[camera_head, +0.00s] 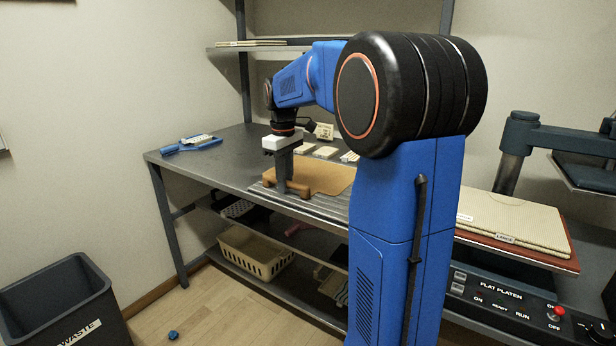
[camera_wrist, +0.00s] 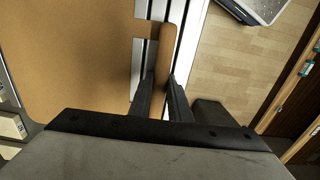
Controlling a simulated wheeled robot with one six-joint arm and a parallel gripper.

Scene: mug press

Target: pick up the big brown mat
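The big brown mat (camera_head: 328,176) lies flat on the metal bench, and its broad tan surface fills the left of the wrist view (camera_wrist: 70,60). A short tab at its edge ends in a rounded brown grip bar (camera_wrist: 167,48). My gripper (camera_head: 284,188) points straight down at the front edge of the mat. In the wrist view, the fingers (camera_wrist: 162,88) stand one on each side of the bar, close against it. The gripper appears shut on this bar.
Several pale labelled pieces (camera_head: 325,152) lie behind the mat. A blue tool (camera_head: 190,144) lies at the bench's left end. A flat press (camera_head: 500,308) with cream pads (camera_head: 510,218) stands at right. A waste bin (camera_head: 65,305) stands on the floor. A shelf (camera_head: 250,49) hangs above.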

